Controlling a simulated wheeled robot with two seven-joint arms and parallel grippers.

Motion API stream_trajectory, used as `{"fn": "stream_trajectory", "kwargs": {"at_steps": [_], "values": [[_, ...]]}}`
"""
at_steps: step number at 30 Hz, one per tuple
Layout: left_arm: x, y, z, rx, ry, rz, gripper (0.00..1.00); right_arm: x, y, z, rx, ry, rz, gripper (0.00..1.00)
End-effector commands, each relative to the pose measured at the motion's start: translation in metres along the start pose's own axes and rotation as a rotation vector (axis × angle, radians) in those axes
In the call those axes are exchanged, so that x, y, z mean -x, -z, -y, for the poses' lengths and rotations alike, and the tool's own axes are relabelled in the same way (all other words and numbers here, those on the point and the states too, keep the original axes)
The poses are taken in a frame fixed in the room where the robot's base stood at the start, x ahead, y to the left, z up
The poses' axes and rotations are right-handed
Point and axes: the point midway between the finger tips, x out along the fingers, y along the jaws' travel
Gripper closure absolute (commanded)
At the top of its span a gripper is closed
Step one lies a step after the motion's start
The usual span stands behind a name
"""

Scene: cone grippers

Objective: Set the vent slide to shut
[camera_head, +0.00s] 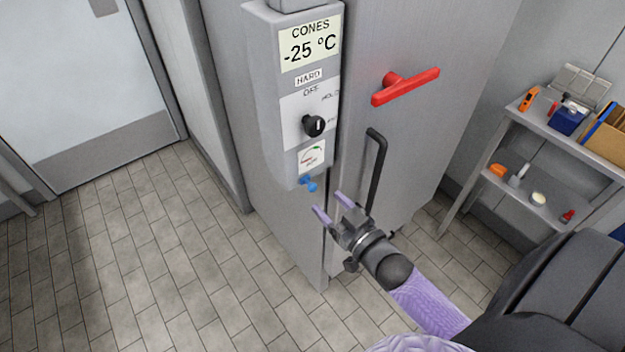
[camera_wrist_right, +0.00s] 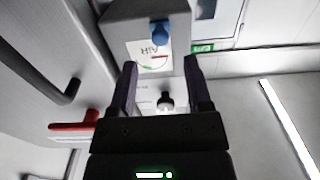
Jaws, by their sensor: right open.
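A small blue knob (camera_head: 308,184) sticks out at the lower end of the grey control box (camera_head: 265,100), just under a label with a curved scale (camera_head: 311,157). The blue knob also shows in the right wrist view (camera_wrist_right: 160,33), beside the label, which reads AIR upside down there. In the right wrist view the knob lies beyond the gap between the fingers (camera_wrist_right: 160,65). My left gripper is out of view.
A black dial (camera_head: 314,126) sits above the label, under a -25 °C display (camera_head: 310,43). A black bar handle (camera_head: 377,170) stands close to my right gripper, with a red handle (camera_head: 405,86) above. A shelf (camera_head: 560,135) stands at right. Floor at left is clear.

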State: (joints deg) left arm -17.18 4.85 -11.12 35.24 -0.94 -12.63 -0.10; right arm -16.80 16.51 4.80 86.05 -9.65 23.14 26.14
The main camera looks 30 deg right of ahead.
Motion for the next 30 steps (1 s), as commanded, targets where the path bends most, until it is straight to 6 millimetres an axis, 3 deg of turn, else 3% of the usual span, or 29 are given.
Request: {"fn": "stream_trajectory", "kwargs": {"at_steps": [3,9,19,28,30], "values": [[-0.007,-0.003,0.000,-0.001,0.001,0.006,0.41,-0.029,-0.002,0.000,0.001,0.000,-0.001,0.36],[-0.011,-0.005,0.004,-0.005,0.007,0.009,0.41,-0.057,-0.002,0.000,0.001,-0.001,0.002,0.36],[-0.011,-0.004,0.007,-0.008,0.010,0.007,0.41,-0.062,-0.002,0.000,0.001,-0.001,0.005,0.36],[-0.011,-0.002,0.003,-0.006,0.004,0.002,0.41,-0.062,-0.002,0.000,0.001,-0.001,0.005,0.98],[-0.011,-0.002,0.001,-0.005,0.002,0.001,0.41,-0.062,-0.002,0.000,0.001,-0.001,0.005,1.00]]}}
